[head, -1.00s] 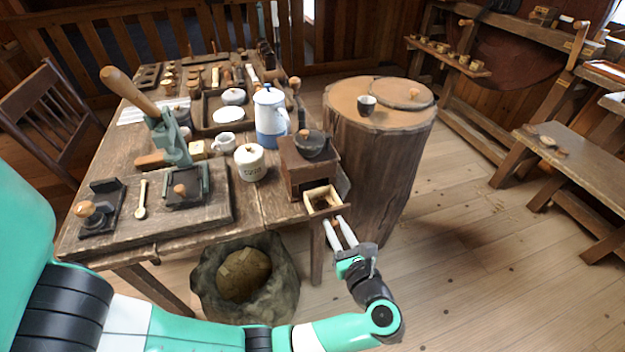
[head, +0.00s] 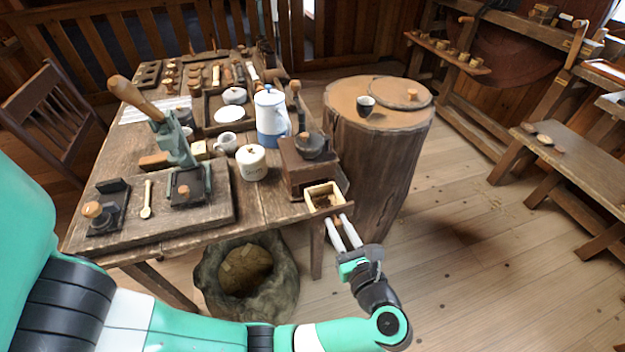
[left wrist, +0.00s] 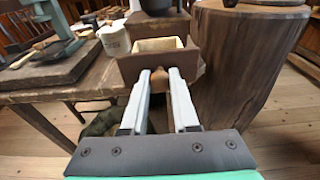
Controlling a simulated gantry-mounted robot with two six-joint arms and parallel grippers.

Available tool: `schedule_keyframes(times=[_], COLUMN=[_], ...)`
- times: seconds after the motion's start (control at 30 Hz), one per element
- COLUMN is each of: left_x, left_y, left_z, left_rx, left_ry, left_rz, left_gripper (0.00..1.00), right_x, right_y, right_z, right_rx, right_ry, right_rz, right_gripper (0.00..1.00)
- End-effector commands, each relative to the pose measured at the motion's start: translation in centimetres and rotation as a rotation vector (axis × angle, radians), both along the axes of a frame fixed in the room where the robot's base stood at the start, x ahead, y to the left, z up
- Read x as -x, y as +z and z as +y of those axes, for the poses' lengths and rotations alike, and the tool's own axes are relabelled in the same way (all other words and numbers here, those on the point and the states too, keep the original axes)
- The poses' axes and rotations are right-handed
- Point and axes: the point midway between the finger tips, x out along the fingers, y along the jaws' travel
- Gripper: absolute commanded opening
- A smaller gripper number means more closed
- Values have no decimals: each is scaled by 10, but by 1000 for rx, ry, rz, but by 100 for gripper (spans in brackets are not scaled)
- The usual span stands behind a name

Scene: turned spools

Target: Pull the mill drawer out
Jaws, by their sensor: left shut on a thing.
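The mill (head: 299,172) is a brown wooden box with a dark metal top, at the table's right front corner. Its drawer (head: 325,197) stands partly out, with a pale inside visible from above. In the left wrist view the open drawer (left wrist: 160,46) is straight ahead, below the dark top. My left gripper (head: 340,221) reaches the drawer front from the lower right. Its two pale fingers (left wrist: 160,73) are closed around the small wooden knob on the drawer front; the knob is mostly hidden between them. My right gripper is not in view.
A white lidded jar (head: 252,163) and a blue-and-white pot (head: 270,117) stand left of the mill. A large wooden barrel (head: 372,165) stands close on the right. A sack (head: 238,280) sits on the floor below the table. The floor in front and right is clear.

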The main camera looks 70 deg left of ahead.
Motion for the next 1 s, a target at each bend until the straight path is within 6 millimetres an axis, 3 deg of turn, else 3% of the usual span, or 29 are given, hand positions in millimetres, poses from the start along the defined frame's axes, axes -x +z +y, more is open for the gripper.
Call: schedule_keyframes(times=[1.0], left_x=[60], left_y=[-5], left_z=[1], left_rx=[-1], left_ry=[-1], left_rz=[0], left_gripper=[0], right_x=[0], right_y=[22], right_z=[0], right_rx=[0], right_ry=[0], right_rz=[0], right_gripper=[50])
